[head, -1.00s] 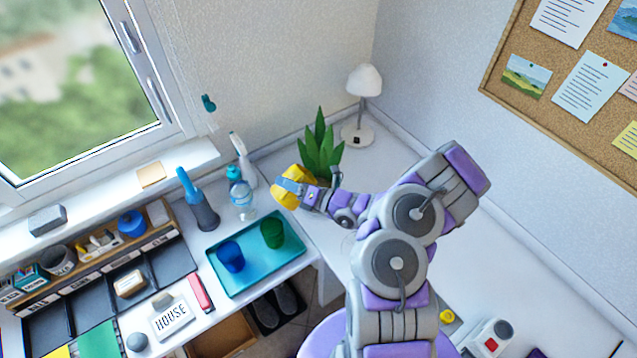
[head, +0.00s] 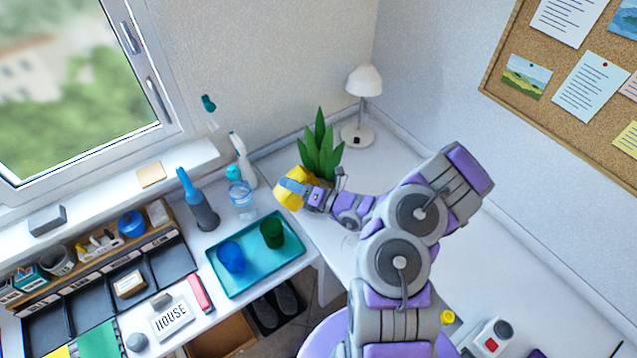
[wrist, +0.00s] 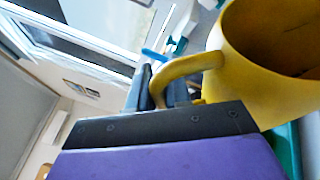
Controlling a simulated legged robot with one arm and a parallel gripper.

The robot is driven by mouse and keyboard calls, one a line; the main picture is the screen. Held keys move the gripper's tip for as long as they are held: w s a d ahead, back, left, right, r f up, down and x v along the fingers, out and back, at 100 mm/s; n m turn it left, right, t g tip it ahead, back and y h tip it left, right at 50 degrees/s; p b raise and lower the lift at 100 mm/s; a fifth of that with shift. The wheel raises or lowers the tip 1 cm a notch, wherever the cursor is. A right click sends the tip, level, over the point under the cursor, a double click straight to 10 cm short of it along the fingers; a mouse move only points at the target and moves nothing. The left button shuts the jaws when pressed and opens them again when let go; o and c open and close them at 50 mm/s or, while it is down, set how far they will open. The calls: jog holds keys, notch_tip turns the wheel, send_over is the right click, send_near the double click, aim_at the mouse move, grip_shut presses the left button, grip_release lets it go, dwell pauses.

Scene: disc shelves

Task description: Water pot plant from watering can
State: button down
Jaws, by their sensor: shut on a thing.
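My gripper (head: 302,192) is shut on a yellow watering can (head: 288,200) and holds it in front of the potted plant. In the wrist view the can (wrist: 255,95) fills the upper right, its curved handle (wrist: 180,68) at my jaws and its open top showing a dark inside. The pot plant (head: 320,150) has upright green leaves and stands near the corner of the desk. Its pot is mostly hidden behind the can and my gripper. The can's spout cannot be made out, and no water is visible.
A teal tray (head: 225,285) holds a blue cup (head: 231,257) and a green cup (head: 273,232). A clear bottle (head: 241,200), a white spray bottle (head: 245,165) and a blue-handled brush (head: 198,205) stand left of the can. A white lamp (head: 364,85) stands behind the plant.

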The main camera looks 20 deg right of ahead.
aim_at(288, 197)
jog(key=shift+s+d, duration=0.1)
jog(key=shift+d, duration=0.1)
jog(key=shift+s+d+m, duration=0.3)
jog(key=shift+d, duration=0.05)
jog(key=shift+s, duration=0.4)
dwell(1.0)
jog(key=shift+a+r+n, duration=0.3)
jog(key=shift+a+n, duration=0.2)
jog(key=shift+a, duration=0.05)
jog(key=shift+a+f+n+g+p, duration=0.1)
jog(key=shift+a+n+g+p, duration=0.35)
jog(key=shift+a+n, duration=0.35)
jog(key=shift+w+a+f+n+g+h+b, duration=0.2)
jog(key=shift+a+f+n+h, duration=0.15)
jog(key=shift+f+n, duration=0.15)
jog(key=shift+w+a+f+n+g+h+b, duration=0.15)
jog(key=shift+a+f+n+h, duration=0.2)
jog(key=shift+f, duration=0.25)
jog(key=shift+s+a+f, duration=0.1)
jog(key=shift+a+f, duration=0.1)
jog(key=shift+f, duration=0.1)
